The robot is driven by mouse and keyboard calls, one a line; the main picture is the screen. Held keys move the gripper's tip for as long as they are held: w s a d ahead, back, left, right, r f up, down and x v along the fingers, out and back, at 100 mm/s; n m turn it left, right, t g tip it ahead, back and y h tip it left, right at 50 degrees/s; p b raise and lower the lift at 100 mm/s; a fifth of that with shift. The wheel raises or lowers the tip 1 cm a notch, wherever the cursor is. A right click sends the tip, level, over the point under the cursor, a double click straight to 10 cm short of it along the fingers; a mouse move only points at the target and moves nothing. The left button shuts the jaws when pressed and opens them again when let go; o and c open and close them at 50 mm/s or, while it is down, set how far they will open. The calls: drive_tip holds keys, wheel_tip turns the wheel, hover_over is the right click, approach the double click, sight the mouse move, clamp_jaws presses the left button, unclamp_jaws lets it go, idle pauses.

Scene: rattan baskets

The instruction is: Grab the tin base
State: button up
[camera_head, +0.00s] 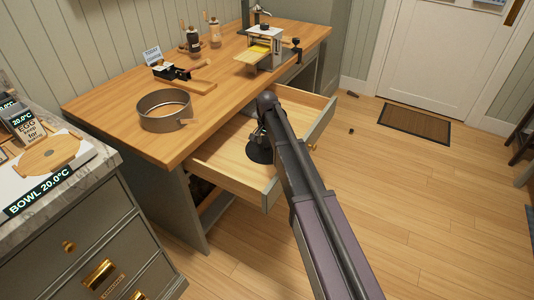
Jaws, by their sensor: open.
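A round grey metal tin ring (164,111) stands on the wooden worktop near its front left edge. Wood shows through its middle, so I see no base inside it. My arm reaches in from the lower right, over an open drawer (222,168). My gripper (261,142) points down into the drawer and is open, small and partly behind my arm. A dark, rounded shape lies at its lower end. I cannot tell whether this is part of my gripper or the tin base, nor whether they touch.
The worktop (115,97) also holds bottles (193,41), a board with tools (184,77) and a yellow-topped device (262,50). A grey cabinet (95,245) stands at the left. The wooden floor (430,200) at the right is mostly clear, with a doormat (415,124).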

drive_tip(key=shift+f, duration=0.5)
clamp_jaws()
idle(0.3)
